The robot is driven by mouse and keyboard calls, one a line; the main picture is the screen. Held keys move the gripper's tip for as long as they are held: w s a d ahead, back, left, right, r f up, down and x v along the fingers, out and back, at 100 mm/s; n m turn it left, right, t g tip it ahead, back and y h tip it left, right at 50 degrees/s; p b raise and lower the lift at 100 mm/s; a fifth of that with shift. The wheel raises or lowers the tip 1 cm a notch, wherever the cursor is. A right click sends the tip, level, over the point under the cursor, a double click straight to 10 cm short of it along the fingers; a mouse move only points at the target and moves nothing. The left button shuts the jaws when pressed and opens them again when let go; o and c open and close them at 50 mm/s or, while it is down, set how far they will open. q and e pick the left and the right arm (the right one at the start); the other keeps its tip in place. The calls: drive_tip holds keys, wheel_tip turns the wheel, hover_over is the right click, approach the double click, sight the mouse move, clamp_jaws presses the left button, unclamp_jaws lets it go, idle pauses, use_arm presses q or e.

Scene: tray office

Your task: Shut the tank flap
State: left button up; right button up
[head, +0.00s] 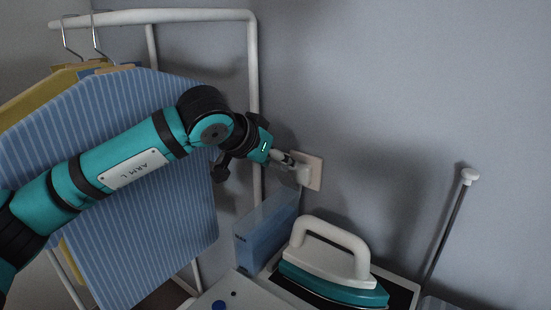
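The tank (262,240) is a translucent box at the lower middle, with blue in its lower part and a clearer upper part. I cannot make out its flap clearly or tell whether it stands open. My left gripper (288,160) is above the tank, close to a white plug (303,175) at the wall socket. Its fingers are small and partly hidden by the wrist, so I cannot tell whether they touch the plug. My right gripper is not in view.
A white iron with a teal base (330,262) rests right of the tank. A pale housing with a blue knob (218,305) is in front. A striped blue garment (125,235) hangs from a white rack (254,70) at left. A thin rod (445,232) stands at right.

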use_arm(q)
drive_tip(key=v, duration=1.2)
